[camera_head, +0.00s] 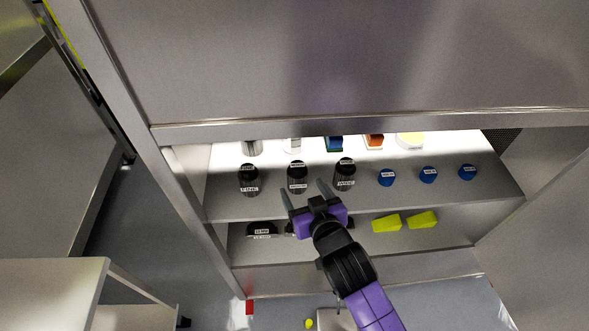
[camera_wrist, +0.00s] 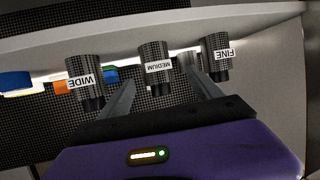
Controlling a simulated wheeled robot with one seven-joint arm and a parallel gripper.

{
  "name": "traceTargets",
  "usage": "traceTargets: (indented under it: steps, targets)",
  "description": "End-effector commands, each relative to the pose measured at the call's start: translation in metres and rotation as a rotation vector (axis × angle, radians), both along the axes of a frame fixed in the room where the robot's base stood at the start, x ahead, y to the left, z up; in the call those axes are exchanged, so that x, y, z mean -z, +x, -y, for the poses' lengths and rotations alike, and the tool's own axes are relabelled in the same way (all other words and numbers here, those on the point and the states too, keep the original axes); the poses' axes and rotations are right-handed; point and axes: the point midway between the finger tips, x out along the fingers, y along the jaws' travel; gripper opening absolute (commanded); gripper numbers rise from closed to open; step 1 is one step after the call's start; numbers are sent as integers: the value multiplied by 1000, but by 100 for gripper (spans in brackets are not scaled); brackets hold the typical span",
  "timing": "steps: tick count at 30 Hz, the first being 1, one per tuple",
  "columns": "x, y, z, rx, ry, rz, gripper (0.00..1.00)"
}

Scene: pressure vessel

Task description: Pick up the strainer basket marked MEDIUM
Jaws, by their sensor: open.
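The strainer basket marked MEDIUM (camera_head: 297,178) is a dark mesh cylinder standing in the middle of three on the upper shelf. In the wrist view the MEDIUM basket (camera_wrist: 156,78) shows its white label between my two fingers. My gripper (camera_head: 303,188) is open and empty, pointing at this basket from the front. Its fingers (camera_wrist: 160,75) appear either side of the basket in the wrist view; I cannot tell whether they reach around it. The FINE basket (camera_head: 249,180) stands to the left and the WIDE basket (camera_head: 344,174) to the right in the head view.
Several blue labelled items (camera_head: 428,175) sit right of the baskets on the upper shelf (camera_head: 225,207). Yellow wedges (camera_head: 386,223) and dark items (camera_head: 262,229) lie on the lower shelf. The cabinet's metal lintel (camera_head: 330,125) spans above the opening. The neighbouring baskets leave narrow gaps.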

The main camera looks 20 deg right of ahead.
Motion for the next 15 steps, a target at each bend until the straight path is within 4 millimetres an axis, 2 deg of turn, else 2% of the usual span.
traceTargets:
  steps: [4, 15]
  targets:
    - [7, 3, 3, 18, 16, -26, 74]
    - [18, 38, 8, 16, 17, -25, 74]
